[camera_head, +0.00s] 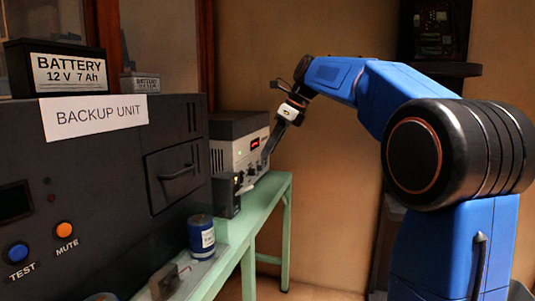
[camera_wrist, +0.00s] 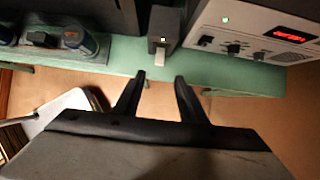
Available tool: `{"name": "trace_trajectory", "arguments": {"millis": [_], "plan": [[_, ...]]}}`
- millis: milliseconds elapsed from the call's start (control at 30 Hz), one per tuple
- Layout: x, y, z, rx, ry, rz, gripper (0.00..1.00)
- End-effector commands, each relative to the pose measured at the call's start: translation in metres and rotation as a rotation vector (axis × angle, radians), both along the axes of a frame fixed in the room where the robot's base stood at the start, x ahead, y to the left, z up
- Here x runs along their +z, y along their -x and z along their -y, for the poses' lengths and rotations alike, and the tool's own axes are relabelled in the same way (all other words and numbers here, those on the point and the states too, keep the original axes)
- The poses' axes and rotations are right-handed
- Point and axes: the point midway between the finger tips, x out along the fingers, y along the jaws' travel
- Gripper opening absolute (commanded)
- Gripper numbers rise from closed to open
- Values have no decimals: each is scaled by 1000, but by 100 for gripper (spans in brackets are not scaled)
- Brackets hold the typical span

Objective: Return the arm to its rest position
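My gripper (camera_wrist: 160,77) shows in the wrist view with its two dark fingers apart and nothing between them. Its tips point at the edge of the green bench (camera_wrist: 120,54), just short of a small black box (camera_wrist: 165,22) with a lit indicator and a pale tab. In the head view my blue arm reaches left from the right side, bent down at the wrist. My gripper (camera_head: 265,160) hangs there in front of the grey instrument (camera_head: 240,150) with a red display. Whether it touches anything is hard to tell in that view.
A large dark backup unit (camera_head: 105,185) fills the left, with a battery (camera_head: 60,70) on top. A blue can (camera_head: 201,237) stands on the bench (camera_head: 262,203) before it. Dark shelving (camera_head: 440,70) is behind my arm. Open floor lies right of the bench.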

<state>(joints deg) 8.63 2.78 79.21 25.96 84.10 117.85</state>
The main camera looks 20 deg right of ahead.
Motion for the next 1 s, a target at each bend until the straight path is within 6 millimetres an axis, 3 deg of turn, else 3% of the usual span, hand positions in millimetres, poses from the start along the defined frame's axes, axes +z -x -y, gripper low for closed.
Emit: {"name": "trace_trajectory", "arguments": {"millis": [400,533,767,1000], "plan": [[0,1,0,2,1,0,38],[-4,12,-2,41,26,19,38],[-28,72,-6,289,176,135,38],[-70,146,-8,620,370,260,38]]}}
